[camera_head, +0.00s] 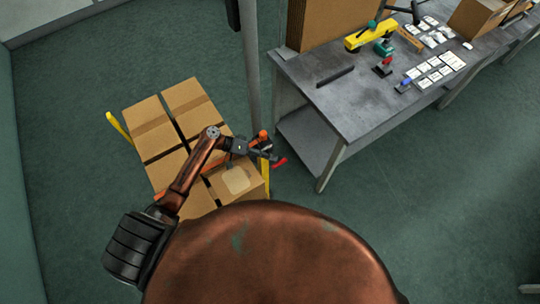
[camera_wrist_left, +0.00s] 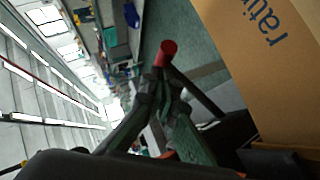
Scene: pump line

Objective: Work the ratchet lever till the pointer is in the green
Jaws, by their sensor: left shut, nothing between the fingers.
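A small red grip (camera_head: 280,161), which looks like the end of the ratchet lever, sticks out just right of my left gripper (camera_head: 268,155) by the corner of the carton stack. In the left wrist view a red-ended bar (camera_wrist_left: 168,50) shows just beyond the dark fingers of my left gripper (camera_wrist_left: 163,85). The left gripper is shut and empty; I cannot tell whether it touches the lever. An orange round piece (camera_head: 263,135) is beside the gripper. The pointer and its green zone cannot be made out. My right gripper is not in view.
Brown cartons (camera_head: 183,95) are stacked under my left arm, with a yellow post (camera_head: 265,180) at the near corner. A carton with printing fills the right of the left wrist view (camera_wrist_left: 265,60). A grey workbench (camera_head: 345,100) with tools stands to the right. Green floor (camera_head: 430,200) is free there.

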